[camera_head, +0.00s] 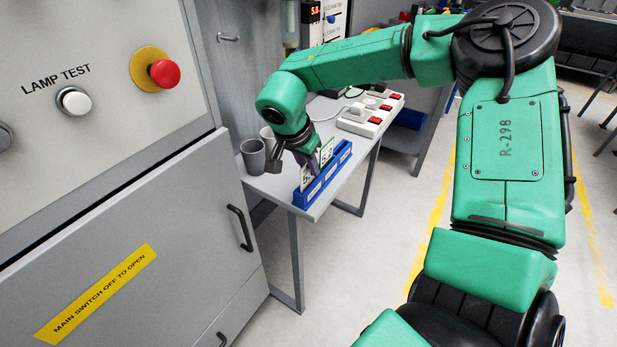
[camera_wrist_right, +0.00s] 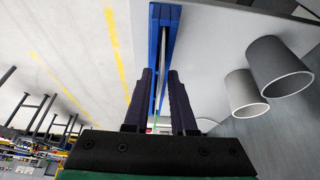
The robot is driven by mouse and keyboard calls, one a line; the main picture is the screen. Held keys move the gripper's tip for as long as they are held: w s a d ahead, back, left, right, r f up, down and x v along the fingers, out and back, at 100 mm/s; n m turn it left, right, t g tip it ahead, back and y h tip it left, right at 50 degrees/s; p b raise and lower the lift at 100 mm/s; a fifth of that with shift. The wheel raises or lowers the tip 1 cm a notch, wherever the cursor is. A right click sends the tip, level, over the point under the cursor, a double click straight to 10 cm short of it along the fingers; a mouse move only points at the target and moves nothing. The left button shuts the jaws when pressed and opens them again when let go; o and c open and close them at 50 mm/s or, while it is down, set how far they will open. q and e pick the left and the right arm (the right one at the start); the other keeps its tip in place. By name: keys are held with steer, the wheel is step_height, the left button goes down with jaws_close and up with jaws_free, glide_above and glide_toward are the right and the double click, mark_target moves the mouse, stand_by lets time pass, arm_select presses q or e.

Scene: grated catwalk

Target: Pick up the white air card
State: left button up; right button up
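A white card (camera_head: 306,176) with dark print stands upright in the near part of a long blue rack (camera_head: 330,178) on the narrow table. A green-edged card (camera_head: 327,152) stands behind it in the same rack. My right gripper (camera_head: 300,166) is down at the rack, just left of and close to the cards. In the wrist view its two fingers (camera_wrist_right: 160,75) are apart, over the blue rack (camera_wrist_right: 164,45), with a thin green edge low between them. Whether either finger touches a card is hidden. My left gripper is not in view.
Two grey cups (camera_head: 254,157) stand on the table left of the gripper. A white power strip (camera_head: 370,114) with red switches lies farther back. A grey cabinet (camera_head: 190,235) with a handle borders the table's left. Floor to the right is open.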

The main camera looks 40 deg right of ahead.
jaws_close()
